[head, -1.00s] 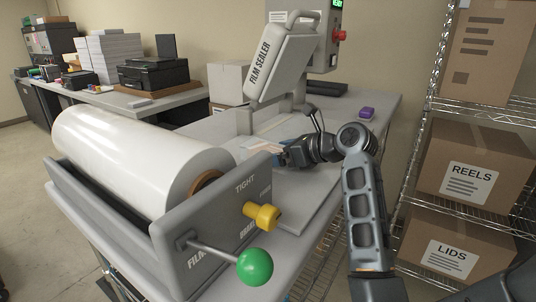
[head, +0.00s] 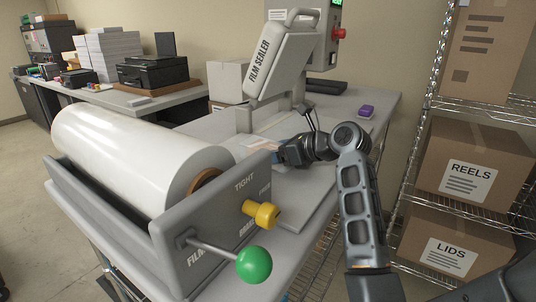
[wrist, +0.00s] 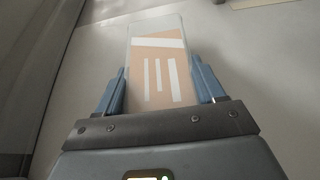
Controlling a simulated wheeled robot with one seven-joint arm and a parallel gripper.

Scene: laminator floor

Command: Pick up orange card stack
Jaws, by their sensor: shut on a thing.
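The orange card stack (wrist: 158,75) shows in the wrist view as an orange and white block, lying between the two blue fingers of my gripper (wrist: 160,88). The fingers are shut on its left and right sides. In the head view my gripper (head: 281,153) is over the grey table by the film sealer, and the orange card stack (head: 262,147) shows as a small pale orange patch at its tips. Whether the stack touches the surface below is hard to tell.
The film sealer (head: 275,60) stands just behind my gripper. A large white film roll (head: 135,155) in its grey holder, with a yellow knob (head: 262,214) and a green ball handle (head: 254,265), is at front left. A purple block (head: 366,111) lies at the table's back right. Shelves with boxes (head: 470,170) stand right.

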